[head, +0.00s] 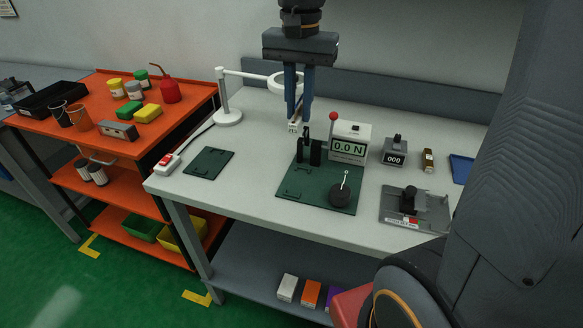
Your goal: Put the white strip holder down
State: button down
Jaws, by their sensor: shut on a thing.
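My gripper (298,115) points straight down over the workbench (245,126), with its blue fingers shut on the white strip holder (293,128). The holder is small, with dark marks on its front face, and its upper part is hidden between the fingertips. It shows just behind and left of the black upright clamp on the dark green tester plate (290,193). It appears held above the bench, but I cannot tell its exact height. A force display (350,143) reading 0.0 N stands right of the holder.
A counter (395,151) and a grey fixture (415,207) stand right. An orange cart (90,133) holds bottles and sponges.

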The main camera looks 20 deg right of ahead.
jog(key=shift+w+f, duration=0.1)
jog(key=shift+w, duration=0.15)
notch_tip(320, 180, down, 18)
jog(key=p, duration=0.3)
jog(key=shift+d, duration=0.1)
jog(key=c, duration=1.7)
grip_release()
jog(key=shift+o, duration=0.2)
notch_tip(320, 180, up, 12)
jog(key=b, duration=0.2)
jog(key=s+f+n, duration=0.2)
jog(key=s, duration=0.1)
jog(key=s+f+n, duration=0.2)
jog(key=s, duration=0.1)
jog(key=s+f+n+t, duration=0.1)
jog(key=s+f+n, duration=0.2)
jog(key=shift+s+d, duration=0.1)
jog(key=shift+s, duration=0.1)
